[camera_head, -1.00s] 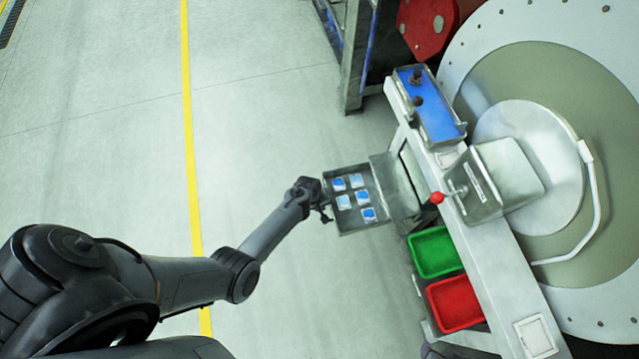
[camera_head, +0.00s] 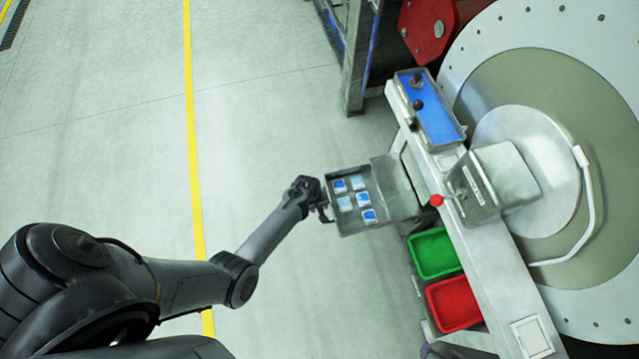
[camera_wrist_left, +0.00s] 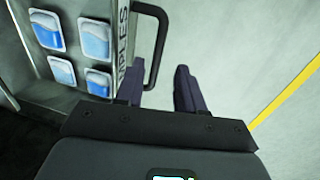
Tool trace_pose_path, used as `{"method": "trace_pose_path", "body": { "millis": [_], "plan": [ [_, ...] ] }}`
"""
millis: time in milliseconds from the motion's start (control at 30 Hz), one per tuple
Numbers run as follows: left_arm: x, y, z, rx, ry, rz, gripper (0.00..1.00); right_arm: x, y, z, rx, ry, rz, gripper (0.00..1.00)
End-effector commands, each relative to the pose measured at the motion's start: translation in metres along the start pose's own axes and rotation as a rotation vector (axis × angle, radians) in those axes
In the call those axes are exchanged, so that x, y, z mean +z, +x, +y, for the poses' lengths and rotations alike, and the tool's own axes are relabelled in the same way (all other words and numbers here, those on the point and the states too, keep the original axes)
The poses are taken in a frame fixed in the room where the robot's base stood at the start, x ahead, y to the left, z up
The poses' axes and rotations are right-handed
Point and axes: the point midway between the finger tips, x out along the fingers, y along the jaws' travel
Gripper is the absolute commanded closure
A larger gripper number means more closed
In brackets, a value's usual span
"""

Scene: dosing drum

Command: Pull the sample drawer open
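The sample drawer (camera_head: 347,229) stands pulled out from the white cabinet, an open metal tray with several blue-and-white sample packets (camera_head: 356,200) inside. Its dark U-shaped handle (camera_wrist_left: 161,45) shows on the labelled drawer front in the left wrist view. My left gripper (camera_head: 323,207) is at the drawer's outer front. In the wrist view its two fingers (camera_wrist_left: 158,88) are apart, one on each side of the handle bar, with a visible gap to the right finger. Contact with the bar cannot be told. My right gripper is out of view.
A green bin (camera_head: 434,253) and a red bin (camera_head: 455,303) sit below the drawer in the head view. A blue-topped control box (camera_head: 436,118) and a red-knobbed lever (camera_head: 437,200) are on the cabinet. The floor left of the drawer is clear.

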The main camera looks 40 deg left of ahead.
Motion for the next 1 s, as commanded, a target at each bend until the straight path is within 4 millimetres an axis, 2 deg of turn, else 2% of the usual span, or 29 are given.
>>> {"method": "trace_pose_path", "body": {
  "millis": [33,100,400,600,1000],
  "plan": [
    [0.000,-0.015,0.001,0.001,-0.001,0.001,0.62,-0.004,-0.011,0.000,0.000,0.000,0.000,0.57],
    [0.000,-0.028,0.001,0.001,-0.001,0.001,0.62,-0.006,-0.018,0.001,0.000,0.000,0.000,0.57],
    [0.000,-0.071,0.000,0.000,-0.001,0.001,0.62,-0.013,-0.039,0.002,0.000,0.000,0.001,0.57],
    [0.000,-0.081,-0.001,0.000,0.000,0.000,0.62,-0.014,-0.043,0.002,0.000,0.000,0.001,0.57],
    [0.000,-0.082,-0.001,-0.001,0.000,0.000,0.62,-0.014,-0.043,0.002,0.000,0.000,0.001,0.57]
  ]
}}
